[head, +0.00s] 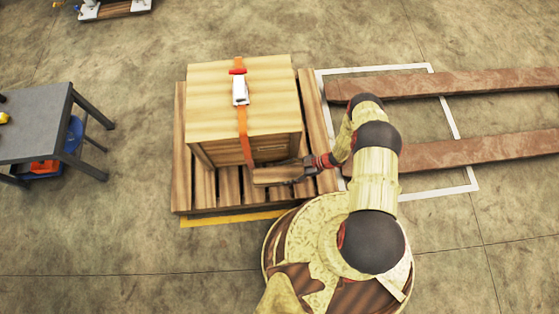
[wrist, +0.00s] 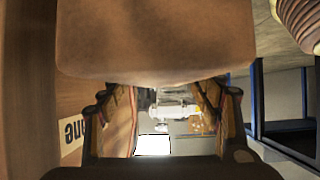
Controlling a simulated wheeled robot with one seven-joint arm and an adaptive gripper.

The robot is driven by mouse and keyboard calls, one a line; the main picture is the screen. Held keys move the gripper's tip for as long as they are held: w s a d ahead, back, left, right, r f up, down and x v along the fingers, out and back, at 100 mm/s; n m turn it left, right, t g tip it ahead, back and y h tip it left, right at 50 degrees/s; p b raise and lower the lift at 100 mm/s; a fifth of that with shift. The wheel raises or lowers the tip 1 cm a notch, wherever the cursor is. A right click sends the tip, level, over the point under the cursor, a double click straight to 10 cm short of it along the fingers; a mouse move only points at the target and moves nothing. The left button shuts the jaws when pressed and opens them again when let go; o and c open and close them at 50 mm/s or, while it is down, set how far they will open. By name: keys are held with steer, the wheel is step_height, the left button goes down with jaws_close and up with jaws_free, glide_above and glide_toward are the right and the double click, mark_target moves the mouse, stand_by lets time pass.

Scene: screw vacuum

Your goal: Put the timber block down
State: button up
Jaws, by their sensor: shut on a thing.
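The timber block (head: 272,175) is a short, light brown piece held at the near side of a large wooden crate (head: 215,110). It also fills the upper middle of the wrist view (wrist: 155,42). My gripper (head: 301,172) reaches in from the right and is shut on the block; its two fingers show below the block in the wrist view (wrist: 165,95). The block is over the near slats of the pallet (head: 182,150). I cannot tell whether it touches the slats or the crate.
An orange strap (head: 242,128) with a white buckle crosses the crate. A grey table (head: 35,125) stands at left with a blue stool (head: 75,135) beside it. Two brown beams (head: 480,83) lie on the floor at right, across a white outline.

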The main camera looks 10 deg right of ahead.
mark_target(302, 170)
steer(key=shift+w+a+f+b, duration=0.2)
steer(key=shift+a+f+b, duration=0.05)
steer(key=shift+a+f, duration=0.4)
steer(key=shift+w+a+f+b, duration=0.15)
steer(key=shift+a+f+b, duration=0.1)
steer(key=shift+a+f, duration=0.4)
steer(key=shift+f+b, duration=0.7)
steer(key=shift+f, duration=1.1)
steer(key=shift+f, duration=0.1)
steer(key=o, duration=2)
steer(key=shift+o, duration=0.4)
steer(key=p+v, duration=0.2)
steer(key=v, duration=1)
steer(key=shift+p, duration=0.3)
